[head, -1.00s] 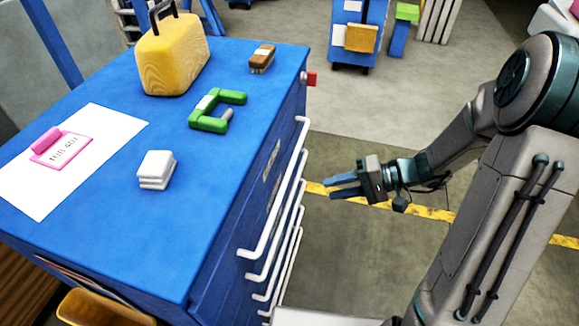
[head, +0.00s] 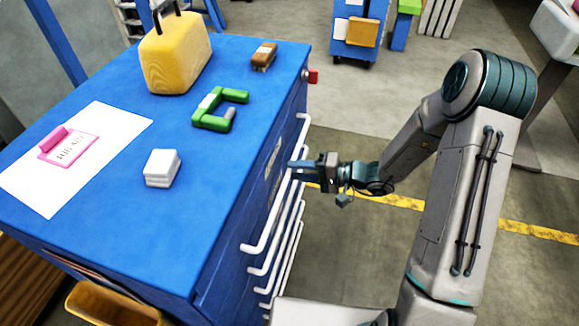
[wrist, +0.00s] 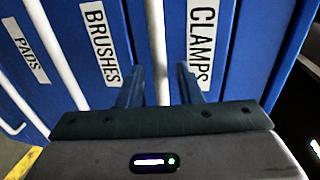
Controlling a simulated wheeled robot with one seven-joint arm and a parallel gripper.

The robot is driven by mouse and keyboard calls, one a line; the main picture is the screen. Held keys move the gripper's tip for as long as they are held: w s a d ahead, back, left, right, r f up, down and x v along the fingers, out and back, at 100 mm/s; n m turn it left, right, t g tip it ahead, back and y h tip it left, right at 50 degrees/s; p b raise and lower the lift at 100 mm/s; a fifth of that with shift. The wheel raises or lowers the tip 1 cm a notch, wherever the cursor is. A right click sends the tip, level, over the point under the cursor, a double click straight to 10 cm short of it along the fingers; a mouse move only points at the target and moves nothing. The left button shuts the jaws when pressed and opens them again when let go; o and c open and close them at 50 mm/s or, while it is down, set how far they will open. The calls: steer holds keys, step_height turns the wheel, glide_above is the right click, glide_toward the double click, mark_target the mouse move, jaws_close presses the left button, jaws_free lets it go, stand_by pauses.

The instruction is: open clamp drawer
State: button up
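The blue cabinet (head: 110,220) has several drawers with long white bar handles on its right side. In the wrist view, labels read PADS (wrist: 30,60), BRUSHES (wrist: 98,45) and CLAMPS (wrist: 204,45); the CLAMPS drawer front (wrist: 222,70) is the rightmost labelled one. My gripper (head: 292,169) is at the upper handles, pointing at the drawer fronts. In the wrist view, my gripper (wrist: 160,90) is open, with one finger on each side of the white handle (wrist: 155,40) between the BRUSHES and CLAMPS labels. I cannot tell whether the fingers touch it. The drawers look shut.
On the cabinet top are a yellow case (head: 175,55), a brown-topped block (head: 264,56), a green clamp (head: 212,122), a white stack (head: 162,168) and paper with a pink-edged card (head: 68,148). A red block (head: 313,76) sticks out at the far corner.

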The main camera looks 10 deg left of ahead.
steer(key=shift+x, duration=1.45)
jaws_close()
